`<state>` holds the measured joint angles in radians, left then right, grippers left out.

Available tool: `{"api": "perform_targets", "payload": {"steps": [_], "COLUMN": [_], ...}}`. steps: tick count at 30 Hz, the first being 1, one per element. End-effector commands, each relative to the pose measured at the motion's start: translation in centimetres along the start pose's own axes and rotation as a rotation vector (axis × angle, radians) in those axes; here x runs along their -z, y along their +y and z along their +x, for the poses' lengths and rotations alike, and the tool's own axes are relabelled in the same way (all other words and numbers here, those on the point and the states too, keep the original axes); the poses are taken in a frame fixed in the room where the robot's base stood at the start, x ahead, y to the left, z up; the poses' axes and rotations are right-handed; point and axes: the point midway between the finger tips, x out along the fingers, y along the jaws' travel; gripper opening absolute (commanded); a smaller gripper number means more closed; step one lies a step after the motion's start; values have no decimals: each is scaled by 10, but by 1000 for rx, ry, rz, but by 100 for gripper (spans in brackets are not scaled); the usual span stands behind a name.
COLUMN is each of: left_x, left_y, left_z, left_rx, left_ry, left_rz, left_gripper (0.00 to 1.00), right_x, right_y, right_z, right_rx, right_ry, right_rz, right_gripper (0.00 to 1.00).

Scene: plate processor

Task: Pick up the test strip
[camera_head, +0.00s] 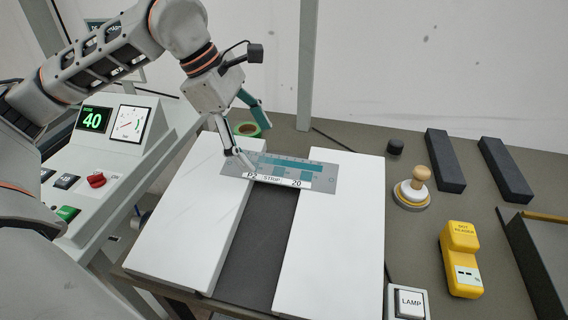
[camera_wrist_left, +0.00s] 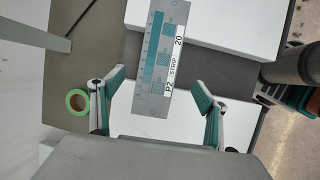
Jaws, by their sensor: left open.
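The test strip (camera_head: 278,171) is a flat grey plate with teal patches and a white label reading "P2 STRIP 20". It bridges the gap between two white boards (camera_head: 190,220) (camera_head: 335,240). In the left wrist view the strip (camera_wrist_left: 160,62) runs up the middle of the picture. My left gripper (camera_head: 255,141) is open and empty at the strip's left end. In the wrist view its two fingertips (camera_wrist_left: 160,83) stand on either side of the strip, with gaps to both edges. I cannot tell its exact height above the strip. My right gripper is not in view.
A green tape roll (camera_head: 247,129) lies behind the strip. A control console (camera_head: 115,140) stands at left. At right are a wooden-knobbed stamp (camera_head: 411,190), a yellow dot reader (camera_head: 460,258), a lamp switch (camera_head: 410,302) and dark blocks (camera_head: 445,160). A dark strip of surface separates the boards.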

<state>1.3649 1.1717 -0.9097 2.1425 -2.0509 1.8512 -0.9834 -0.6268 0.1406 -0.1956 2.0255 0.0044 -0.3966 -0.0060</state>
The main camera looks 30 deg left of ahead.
Motion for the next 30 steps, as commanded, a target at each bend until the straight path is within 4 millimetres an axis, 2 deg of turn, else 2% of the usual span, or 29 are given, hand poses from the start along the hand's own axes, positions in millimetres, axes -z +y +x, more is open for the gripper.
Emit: {"api": "perform_targets", "payload": {"steps": [7,15,22,23,26,27,30], "left_x": [1,2,1,1,2,2,2], "left_y": [1,2,3,3,3,3,3], "left_z": [23,59,60,60,60,60,60], "left_rx": [3,4,-1,-1,0,0,0], "left_ry": [0,0,-1,0,0,0,0], "left_rz": [-1,-1,0,0,0,0,0], "left_gripper": [75,75,75,72,46,43,43], "right_x": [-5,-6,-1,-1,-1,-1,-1], "right_y": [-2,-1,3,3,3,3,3], "right_z": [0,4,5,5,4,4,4], "right_rx": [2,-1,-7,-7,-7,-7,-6], "right_ry": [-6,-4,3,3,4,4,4], "right_rz": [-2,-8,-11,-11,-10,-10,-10], "right_gripper": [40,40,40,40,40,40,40]}}
